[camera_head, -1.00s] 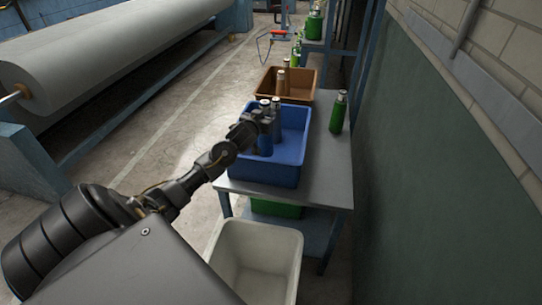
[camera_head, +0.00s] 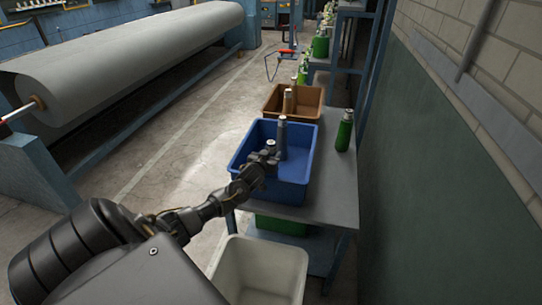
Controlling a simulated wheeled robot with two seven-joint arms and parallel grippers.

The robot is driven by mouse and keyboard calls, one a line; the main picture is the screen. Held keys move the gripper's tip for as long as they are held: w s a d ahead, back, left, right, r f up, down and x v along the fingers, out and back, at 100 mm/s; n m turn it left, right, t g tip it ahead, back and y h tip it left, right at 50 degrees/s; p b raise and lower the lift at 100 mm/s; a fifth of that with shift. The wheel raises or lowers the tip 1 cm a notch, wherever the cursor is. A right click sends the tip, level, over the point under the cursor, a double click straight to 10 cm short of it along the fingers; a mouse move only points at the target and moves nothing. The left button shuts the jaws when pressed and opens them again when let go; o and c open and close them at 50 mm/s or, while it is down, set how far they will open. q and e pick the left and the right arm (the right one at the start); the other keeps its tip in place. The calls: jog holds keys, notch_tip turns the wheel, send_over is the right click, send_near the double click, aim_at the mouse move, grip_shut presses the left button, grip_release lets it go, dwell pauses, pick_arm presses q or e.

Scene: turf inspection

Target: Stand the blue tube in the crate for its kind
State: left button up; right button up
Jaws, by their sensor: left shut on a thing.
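A blue crate (camera_head: 297,198) stands on the table, with a dark grey-blue tube (camera_head: 282,138) upright inside it. My left gripper (camera_head: 268,163) is over the near left part of this crate, shut on the blue tube (camera_head: 271,143). The tube's pale cap shows above the fingers and it looks about upright. Its lower part is hidden behind my gripper and the crate wall, so I cannot tell whether it touches the crate floor. My right gripper is out of view.
A brown crate (camera_head: 312,110) with a tan tube (camera_head: 288,101) stands behind. A green tube (camera_head: 344,131) stands on the grey table (camera_head: 333,195) at right. A white bin (camera_head: 260,262) is in front, with a green crate (camera_head: 281,225) below the tabletop. A wall runs along the right.

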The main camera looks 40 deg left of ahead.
pick_arm(q)
jog(key=shift+f, duration=0.35)
jog(key=o, duration=1)
jog(key=shift+f, duration=0.15)
jog(key=shift+o, duration=1.2)
